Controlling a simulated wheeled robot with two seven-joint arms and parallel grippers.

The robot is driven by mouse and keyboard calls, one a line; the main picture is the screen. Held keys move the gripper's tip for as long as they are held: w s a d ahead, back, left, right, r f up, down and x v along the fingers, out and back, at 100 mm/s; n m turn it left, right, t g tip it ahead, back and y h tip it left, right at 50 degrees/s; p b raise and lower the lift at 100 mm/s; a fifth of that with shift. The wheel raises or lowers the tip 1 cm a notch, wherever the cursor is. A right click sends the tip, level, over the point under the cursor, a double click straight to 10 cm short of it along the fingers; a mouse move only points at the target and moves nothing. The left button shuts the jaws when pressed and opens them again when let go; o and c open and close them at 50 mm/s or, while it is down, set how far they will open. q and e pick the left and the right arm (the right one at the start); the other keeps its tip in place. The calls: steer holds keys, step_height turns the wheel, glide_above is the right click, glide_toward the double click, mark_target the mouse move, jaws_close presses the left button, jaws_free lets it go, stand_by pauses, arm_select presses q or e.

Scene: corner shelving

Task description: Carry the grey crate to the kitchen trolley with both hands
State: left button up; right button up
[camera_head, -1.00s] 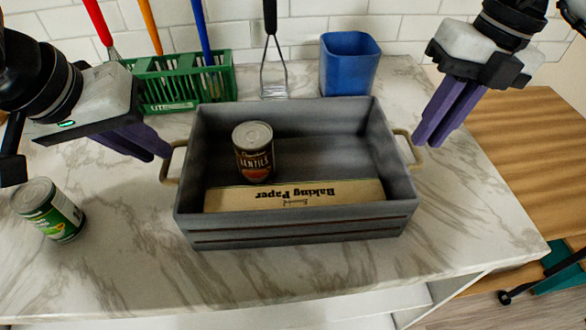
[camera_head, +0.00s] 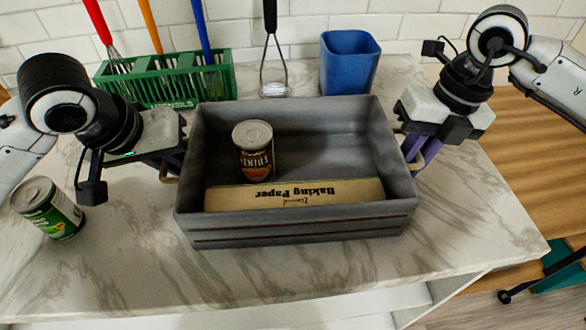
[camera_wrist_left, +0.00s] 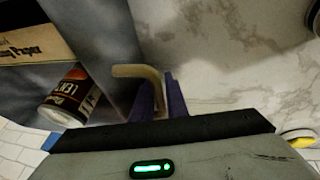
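The grey crate (camera_head: 300,228) stands on the marble counter, holding a lentils can (camera_head: 254,152) and a baking paper box (camera_head: 295,195). My left gripper (camera_head: 172,165) is at the crate's left handle (camera_head: 168,172). In the left wrist view, its purple fingers (camera_wrist_left: 160,95) stand apart on either side of the tan handle (camera_wrist_left: 138,72). My right gripper (camera_head: 420,157) is at the right handle, mostly hidden by the gripper body; its fingers look apart. A wooden top (camera_head: 530,150) at the right, with a teal part and black caster below, appears to be the trolley.
A green-labelled can (camera_head: 48,210) stands left of the crate, near my left arm. The counter's front strip is clear.

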arm_select(q)
jaws_close()
arm_select(e)
jaws_close()
arm_select(q)
steer(key=shift+r, duration=0.15)
arm_select(e)
steer(key=shift+w+r, duration=0.1)
steer(key=shift+r, duration=0.05)
stand_by(0.7)
arm_select(q)
steer(key=shift+r, duration=0.1)
